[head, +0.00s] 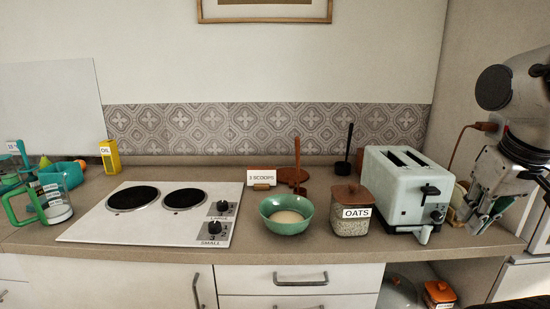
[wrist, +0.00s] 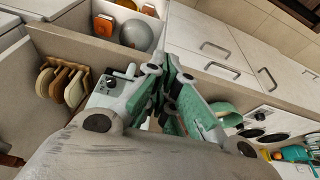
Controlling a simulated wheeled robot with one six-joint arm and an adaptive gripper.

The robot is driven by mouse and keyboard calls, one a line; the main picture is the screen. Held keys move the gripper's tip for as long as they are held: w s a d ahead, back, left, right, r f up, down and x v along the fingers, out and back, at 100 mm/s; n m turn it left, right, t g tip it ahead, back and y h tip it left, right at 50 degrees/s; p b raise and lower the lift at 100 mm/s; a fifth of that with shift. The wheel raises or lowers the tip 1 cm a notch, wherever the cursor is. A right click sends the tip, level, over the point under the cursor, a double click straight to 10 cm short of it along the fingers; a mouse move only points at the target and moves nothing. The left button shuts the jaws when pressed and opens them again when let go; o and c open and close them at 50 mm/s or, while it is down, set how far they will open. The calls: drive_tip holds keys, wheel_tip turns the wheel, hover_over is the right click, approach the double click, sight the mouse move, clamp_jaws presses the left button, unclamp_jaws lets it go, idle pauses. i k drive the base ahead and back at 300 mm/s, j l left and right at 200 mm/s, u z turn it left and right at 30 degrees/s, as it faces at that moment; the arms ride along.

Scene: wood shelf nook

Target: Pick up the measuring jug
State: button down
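The measuring jug (head: 57,207) stands upright on the counter at the far left in the head view. It is clear, with a green handle on its left side, a small label and something white inside. My gripper (head: 475,215) points down at the far right, by the toaster's right side, far across the counter from the jug. Its green-padded fingers (wrist: 172,105) show in the middle of the wrist view with nothing seen between them. The finger gap is unclear. I cannot make out the jug in the wrist view.
The hob (head: 155,230) lies right of the jug. Teal items (head: 12,170) crowd its left and back. An oil carton (head: 110,156), green bowl (head: 287,225), oats jar (head: 351,220) and toaster (head: 400,195) stand along the counter.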

sight(49, 195)
drive_tip(key=u, duration=1.7)
